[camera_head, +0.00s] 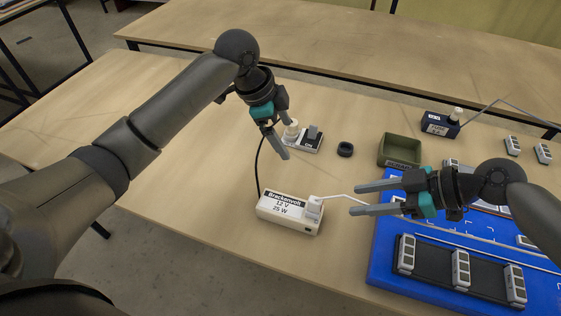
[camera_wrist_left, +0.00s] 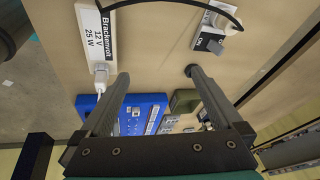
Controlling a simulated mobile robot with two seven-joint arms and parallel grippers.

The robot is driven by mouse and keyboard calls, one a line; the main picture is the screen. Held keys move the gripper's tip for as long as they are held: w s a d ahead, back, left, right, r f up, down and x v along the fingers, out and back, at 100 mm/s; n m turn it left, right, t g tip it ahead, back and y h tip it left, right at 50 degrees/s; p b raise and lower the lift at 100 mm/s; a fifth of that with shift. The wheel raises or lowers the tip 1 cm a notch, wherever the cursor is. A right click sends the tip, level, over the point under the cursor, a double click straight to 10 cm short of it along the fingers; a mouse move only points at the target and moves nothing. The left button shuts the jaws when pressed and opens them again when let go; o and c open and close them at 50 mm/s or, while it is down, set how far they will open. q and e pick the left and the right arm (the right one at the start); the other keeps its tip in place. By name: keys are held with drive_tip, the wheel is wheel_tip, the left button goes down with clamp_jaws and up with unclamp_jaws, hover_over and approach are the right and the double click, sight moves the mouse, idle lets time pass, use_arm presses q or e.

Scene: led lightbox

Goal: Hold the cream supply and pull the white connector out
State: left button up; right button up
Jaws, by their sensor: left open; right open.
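The cream supply (camera_head: 288,214) is a box labelled Brackenvolt 12 V 25 W, lying on the table at the centre of the head view. Its white connector (camera_head: 314,205) sits at its right end, with a white cable running right. In the left wrist view the supply (camera_wrist_left: 92,35) and the connector (camera_wrist_left: 101,76) show at upper left. My left gripper (camera_head: 278,148) is open and empty above the table, behind the supply. My right gripper (camera_head: 355,198) is open, its fingers pointing left toward the connector, a short way to its right, with the cable between them.
A black-and-white switch block (camera_head: 308,139) with a plug stands behind the supply. A black ring (camera_head: 345,149), a green tray (camera_head: 399,150) and a dark blue supply (camera_head: 440,124) are further right. A blue board (camera_head: 385,262) with light modules fills the right front. The table left of the supply is clear.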

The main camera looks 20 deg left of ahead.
sight(281, 203)
use_arm(q)
drive_tip(key=s+d+m+g+y, duration=0.3)
drive_tip(key=s, duration=0.5)
drive_tip(key=f, duration=1.5)
drive_tip(key=shift+s+a+f, duration=0.15)
drive_tip(key=shift+a+f, duration=0.05)
drive_tip(key=shift+a, duration=0.05)
clamp_jaws()
drive_tip(key=c, duration=0.5)
unclamp_jaws()
drive_tip(key=c, duration=0.9)
